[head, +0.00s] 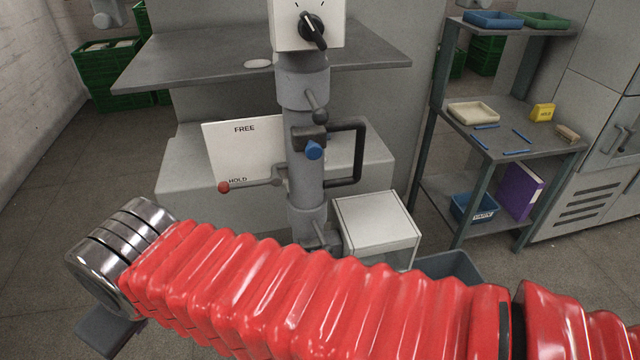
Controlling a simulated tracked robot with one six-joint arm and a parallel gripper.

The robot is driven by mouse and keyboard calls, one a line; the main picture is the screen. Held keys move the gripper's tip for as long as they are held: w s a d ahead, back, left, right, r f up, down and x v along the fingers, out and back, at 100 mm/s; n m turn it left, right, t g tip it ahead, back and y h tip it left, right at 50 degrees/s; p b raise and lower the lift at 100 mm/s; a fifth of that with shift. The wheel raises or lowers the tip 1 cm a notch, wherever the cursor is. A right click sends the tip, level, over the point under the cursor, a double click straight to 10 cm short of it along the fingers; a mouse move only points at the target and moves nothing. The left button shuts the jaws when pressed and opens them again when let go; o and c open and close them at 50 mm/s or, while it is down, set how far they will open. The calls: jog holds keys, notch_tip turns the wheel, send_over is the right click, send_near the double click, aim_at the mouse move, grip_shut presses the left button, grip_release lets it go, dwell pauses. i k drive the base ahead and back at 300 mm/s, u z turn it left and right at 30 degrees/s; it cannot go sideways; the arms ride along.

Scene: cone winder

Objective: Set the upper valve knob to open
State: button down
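A black knob (312,28) sits on the front of a white box (285,38) at the top of the grey column, cut by the frame's upper edge. Its handle slants down to the right and bears a pale line. Dark tick marks show around it, but no readable open label. I take it as the upper valve knob. My gripper (110,332) is at the lower left, beyond my metal wrist and far from the knob. Only a dark grey part of it shows; its fingers are hidden, so I cannot tell its opening.
On the column (306,185) are a red-ball lever (223,187) near "HOLD", a blue-ended handle (314,150) and a black bracket (361,150). A grey shelf (180,65) juts out behind. A white box (375,222) stands low right. A rack (470,185) stands farther right.

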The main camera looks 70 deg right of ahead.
aim_at(313, 151)
jog(key=z, duration=2.7)
jog(key=k, duration=1.45)
jog(key=u, duration=0.4)
